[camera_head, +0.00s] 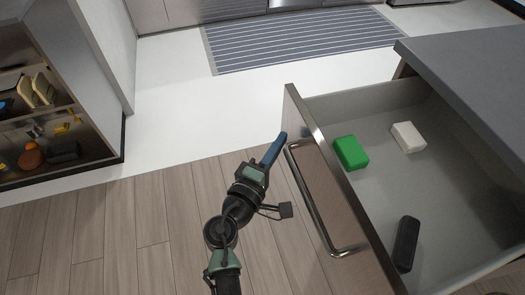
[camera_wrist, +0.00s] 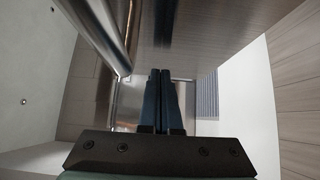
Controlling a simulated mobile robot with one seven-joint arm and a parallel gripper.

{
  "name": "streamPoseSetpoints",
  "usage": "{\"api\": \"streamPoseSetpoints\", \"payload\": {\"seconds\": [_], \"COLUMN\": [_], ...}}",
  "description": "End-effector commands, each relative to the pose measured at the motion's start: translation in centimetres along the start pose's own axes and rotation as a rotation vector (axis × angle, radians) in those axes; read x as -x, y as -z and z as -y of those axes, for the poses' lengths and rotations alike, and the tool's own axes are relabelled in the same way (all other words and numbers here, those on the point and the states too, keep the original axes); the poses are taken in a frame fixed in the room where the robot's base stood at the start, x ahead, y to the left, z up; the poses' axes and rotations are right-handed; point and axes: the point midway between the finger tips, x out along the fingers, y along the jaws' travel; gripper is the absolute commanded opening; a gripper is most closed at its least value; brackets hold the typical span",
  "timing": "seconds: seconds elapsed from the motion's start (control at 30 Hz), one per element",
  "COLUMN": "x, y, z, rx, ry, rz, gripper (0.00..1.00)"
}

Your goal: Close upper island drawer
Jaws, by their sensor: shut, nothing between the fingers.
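The upper island drawer (camera_head: 380,98) is pulled open at the right in the head view. Its wood-toned front (camera_head: 331,190) has a long metal bar handle (camera_head: 307,196). My gripper (camera_head: 279,142) is shut and empty, just left of the drawer front near the handle's far end. I cannot tell whether it touches the front. In the wrist view the shut fingers (camera_wrist: 161,78) point along the drawer front (camera_wrist: 190,30), with the handle (camera_wrist: 104,30) at upper left. A green block (camera_head: 351,153), a white block (camera_head: 408,137) and a dark object (camera_head: 406,243) lie inside the drawer.
The grey island countertop (camera_head: 470,75) is at the upper right, above the drawer. An open shelf unit (camera_head: 60,125) with several items stands at the left. A striped runner (camera_head: 300,40) lies at the back. The wooden floor (camera_head: 130,235) left of the drawer is clear.

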Motion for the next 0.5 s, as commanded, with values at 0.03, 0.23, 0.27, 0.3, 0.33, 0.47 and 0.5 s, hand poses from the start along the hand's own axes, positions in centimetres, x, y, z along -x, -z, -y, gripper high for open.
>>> {"api": "streamPoseSetpoints", "payload": {"seconds": [0.03,0.23,0.27,0.3,0.33,0.47,0.5], "x": [-0.32,-0.73,-0.73,-0.73,-0.72,-0.71,-0.72], "y": [-0.33,-0.77,-0.76,-0.76,-0.75,-0.74,-0.75], "z": [-0.03,-0.03,-0.03,-0.03,-0.03,-0.03,-0.03], "rx": [0.000,0.000,0.000,-0.001,-0.001,-0.001,-0.001], "ry": [0.000,0.000,0.000,0.000,0.000,-0.001,-0.001], "rz": [0.001,0.000,0.000,0.000,0.000,0.000,0.000], "gripper": [0.00,0.00,0.00,0.00,0.00,0.00,0.00]}}
